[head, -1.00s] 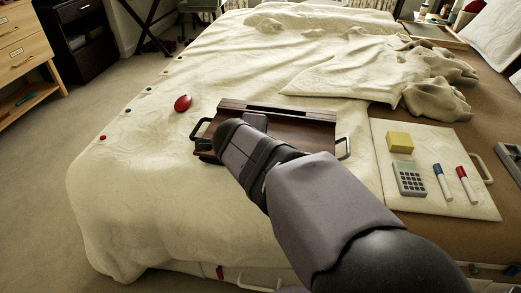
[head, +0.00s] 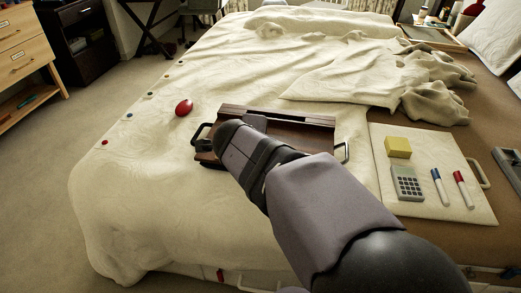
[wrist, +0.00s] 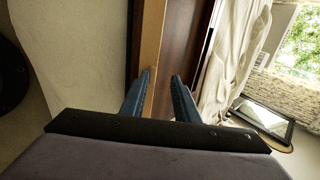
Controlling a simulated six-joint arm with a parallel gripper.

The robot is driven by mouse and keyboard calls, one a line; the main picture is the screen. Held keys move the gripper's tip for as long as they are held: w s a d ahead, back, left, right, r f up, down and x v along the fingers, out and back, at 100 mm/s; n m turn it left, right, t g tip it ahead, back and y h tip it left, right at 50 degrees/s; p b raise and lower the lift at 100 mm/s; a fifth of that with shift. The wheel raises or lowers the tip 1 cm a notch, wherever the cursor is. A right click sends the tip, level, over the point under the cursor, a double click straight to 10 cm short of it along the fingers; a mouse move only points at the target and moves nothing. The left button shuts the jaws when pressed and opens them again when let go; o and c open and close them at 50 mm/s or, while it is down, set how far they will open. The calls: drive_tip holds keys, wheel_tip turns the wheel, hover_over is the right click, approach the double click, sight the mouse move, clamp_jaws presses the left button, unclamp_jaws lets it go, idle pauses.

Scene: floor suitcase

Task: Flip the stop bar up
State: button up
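A dark wooden board (head: 305,135) lies on the bed, with a raised dark bar (head: 277,114) along its far edge that looks like the stop bar, though I cannot be sure. My arm covers the board's left and near part. In the wrist view my gripper (wrist: 161,75) has two blue fingers standing apart. A light-brown wooden strip (wrist: 153,45) runs between and beyond the fingertips, beside a dark wood panel (wrist: 183,45). I cannot tell whether either finger touches it. The fingertips are hidden in the head view.
A red oval object (head: 184,107) lies left of the board. A pale board (head: 440,195) at right carries a yellow block (head: 397,147), a calculator (head: 407,183) and two markers. Crumpled bedding (head: 435,90) lies behind. The bed left of the board is mostly clear.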

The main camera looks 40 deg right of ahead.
wheel_tip(320, 180, up, 8)
drive_tip(key=p, duration=0.7)
drive_tip(key=shift+r+p, duration=0.2)
drive_tip(key=shift+p, duration=0.15)
